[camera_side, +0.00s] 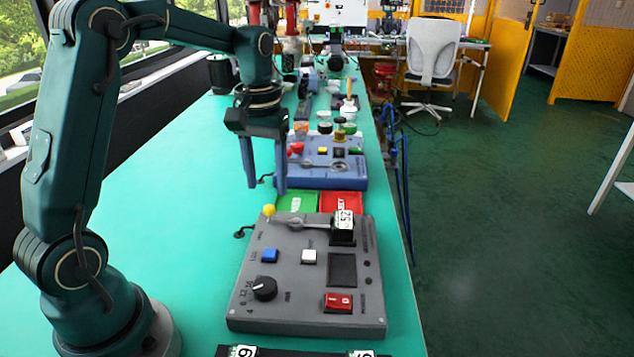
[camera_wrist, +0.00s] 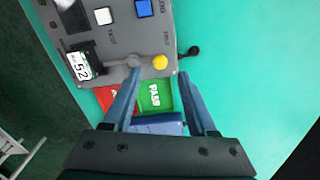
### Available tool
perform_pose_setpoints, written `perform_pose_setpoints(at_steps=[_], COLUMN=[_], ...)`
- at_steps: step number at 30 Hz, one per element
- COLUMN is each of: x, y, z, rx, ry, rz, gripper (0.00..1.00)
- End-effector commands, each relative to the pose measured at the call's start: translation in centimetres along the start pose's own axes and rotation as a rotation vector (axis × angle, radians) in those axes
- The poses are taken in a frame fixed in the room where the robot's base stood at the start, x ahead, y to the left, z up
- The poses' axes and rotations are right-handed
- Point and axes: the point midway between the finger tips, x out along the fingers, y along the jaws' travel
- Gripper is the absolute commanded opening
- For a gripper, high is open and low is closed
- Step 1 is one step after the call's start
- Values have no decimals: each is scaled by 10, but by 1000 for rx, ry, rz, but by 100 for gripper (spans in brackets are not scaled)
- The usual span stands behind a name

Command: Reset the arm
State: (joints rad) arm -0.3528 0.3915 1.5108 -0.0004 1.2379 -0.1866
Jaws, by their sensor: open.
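My gripper (camera_side: 264,186) hangs pointing down above the green table, at the far left corner of the grey valve positioner box (camera_side: 300,317). Its two fingers are apart with nothing between them, as the wrist view also shows (camera_wrist: 162,88). The grey box has a lever with a yellow knob (camera_side: 269,211), a black block labelled 52 (camera_side: 343,229), a blue button (camera_side: 270,255), a white button (camera_side: 309,257), a black dial (camera_side: 264,288) and a red switch (camera_side: 338,301). In the wrist view the yellow knob (camera_wrist: 160,62) lies just beyond the fingertips.
Behind the grey box are a green PASS tray (camera_side: 297,202) and a red tray (camera_side: 341,204). A blue device (camera_side: 325,175) and several small items stand farther back. The green table (camera_side: 190,190) is clear left of the boxes. A black strip with number labels (camera_side: 300,352) lies in front.

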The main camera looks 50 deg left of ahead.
Motion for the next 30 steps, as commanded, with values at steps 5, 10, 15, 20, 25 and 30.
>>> perform_pose_setpoints(at_steps=[5,10,15,20,25,30], x=[0,-6,-38,-65,-77,-73], y=[0,4,18,29,32,30], z=[0,0,16,53,96,136], rx=[0,14,71,164,272,382], ry=[0,17,108,210,311,406], rz=[0,4,24,54,88,122], gripper=[58,58,58,58,58,58])
